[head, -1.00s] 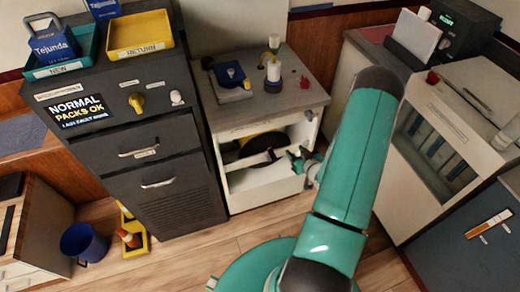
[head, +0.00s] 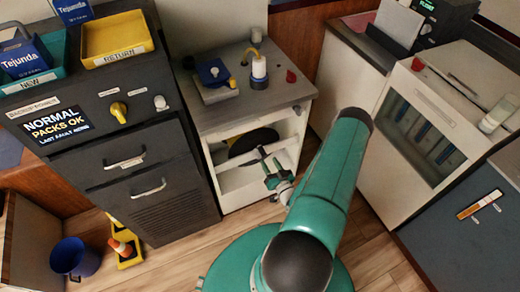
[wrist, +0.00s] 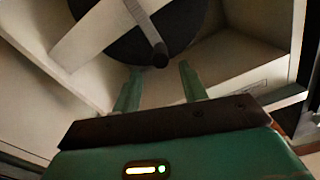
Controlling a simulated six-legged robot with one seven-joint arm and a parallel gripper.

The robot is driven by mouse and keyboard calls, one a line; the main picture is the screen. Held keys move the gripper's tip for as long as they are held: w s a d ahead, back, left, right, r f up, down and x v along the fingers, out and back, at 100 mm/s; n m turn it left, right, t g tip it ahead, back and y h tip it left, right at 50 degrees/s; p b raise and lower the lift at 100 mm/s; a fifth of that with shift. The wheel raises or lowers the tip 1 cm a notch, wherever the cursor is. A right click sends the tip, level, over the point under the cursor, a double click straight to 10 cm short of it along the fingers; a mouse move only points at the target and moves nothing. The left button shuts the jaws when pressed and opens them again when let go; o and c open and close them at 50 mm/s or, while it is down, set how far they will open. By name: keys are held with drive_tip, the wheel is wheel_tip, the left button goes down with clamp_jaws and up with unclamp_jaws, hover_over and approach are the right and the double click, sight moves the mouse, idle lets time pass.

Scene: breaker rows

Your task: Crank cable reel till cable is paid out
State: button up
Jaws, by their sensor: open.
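The cable reel, a dark disc (head: 250,143) with a little yellow beside it, sits inside the open front of the white cabinet (head: 220,192). In the wrist view the reel's dark face (wrist: 105,30) fills the top middle. A grey rod with a dark end, which looks like the crank handle (wrist: 158,48), sticks out from it towards me. My gripper (head: 271,163) is in front of the cabinet opening. Its two green fingers are apart and empty in the wrist view (wrist: 160,70), with the rod's end just beyond and between their tips. I cannot tell whether they touch it.
A pale bar crosses the reel in the wrist view. The cabinet top (head: 225,112) holds a blue-and-grey device and a white bottle (head: 259,68). A dark drawer cabinet (head: 150,205) stands left, a glass-fronted unit (head: 420,130) right. A blue bin (head: 75,258) is on the floor.

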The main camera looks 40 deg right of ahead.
sight(260, 147)
drive_tip(key=x, duration=0.8)
drive_tip(key=shift+w, duration=0.15)
clamp_jaws()
